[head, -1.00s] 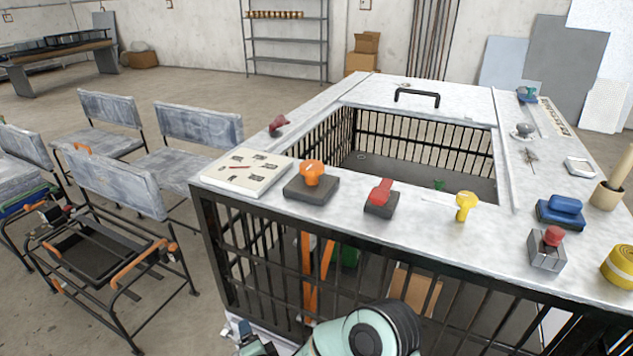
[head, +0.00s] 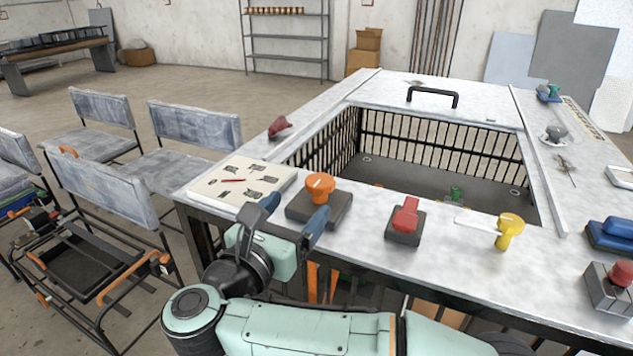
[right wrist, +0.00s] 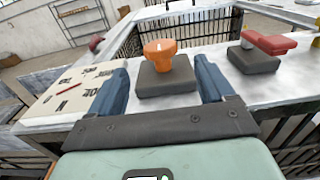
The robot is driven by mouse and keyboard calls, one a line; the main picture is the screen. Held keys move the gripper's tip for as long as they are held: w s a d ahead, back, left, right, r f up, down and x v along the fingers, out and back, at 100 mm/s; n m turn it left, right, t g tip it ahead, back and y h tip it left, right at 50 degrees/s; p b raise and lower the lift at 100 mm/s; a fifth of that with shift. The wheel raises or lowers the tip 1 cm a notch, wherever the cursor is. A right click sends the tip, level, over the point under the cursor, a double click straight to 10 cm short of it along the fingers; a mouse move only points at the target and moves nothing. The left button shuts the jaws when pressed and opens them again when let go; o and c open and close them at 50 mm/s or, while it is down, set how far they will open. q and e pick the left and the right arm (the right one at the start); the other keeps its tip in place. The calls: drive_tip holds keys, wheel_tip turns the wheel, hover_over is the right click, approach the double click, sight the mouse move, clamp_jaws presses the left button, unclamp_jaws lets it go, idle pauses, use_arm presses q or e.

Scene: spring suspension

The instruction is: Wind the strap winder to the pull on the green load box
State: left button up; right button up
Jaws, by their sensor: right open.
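An orange knob (head: 320,186) stands upright on a dark square base at the counter's near left. It also shows in the right wrist view (right wrist: 160,52). I cannot tell for sure whether it is the strap winder. Left of it lies a cream board (head: 212,187) with dark marks and a red needle-like line. My right gripper (head: 292,215) is open and empty, its two blue fingers just short of the orange knob, apart from it. In the right wrist view the knob appears between and beyond the fingers. A small green item (head: 456,193) shows inside the caged opening; I cannot tell whether it is the green load box. My left gripper is out of view.
A red lever (head: 405,214) on a dark base and a yellow knob (head: 510,228) stand to the right. Blue (head: 618,230) and red-topped (head: 622,272) devices sit at the right edge. A black handle (head: 432,97) stands at the back. Chairs (head: 105,180) are at left.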

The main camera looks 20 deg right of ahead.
sight(313, 188)
drive_tip(key=p+x, duration=0.1)
drive_tip(key=x, duration=0.7)
drive_tip(key=shift+w, duration=0.1)
drive_tip(key=shift+c, duration=0.3)
drive_tip(key=c, duration=1)
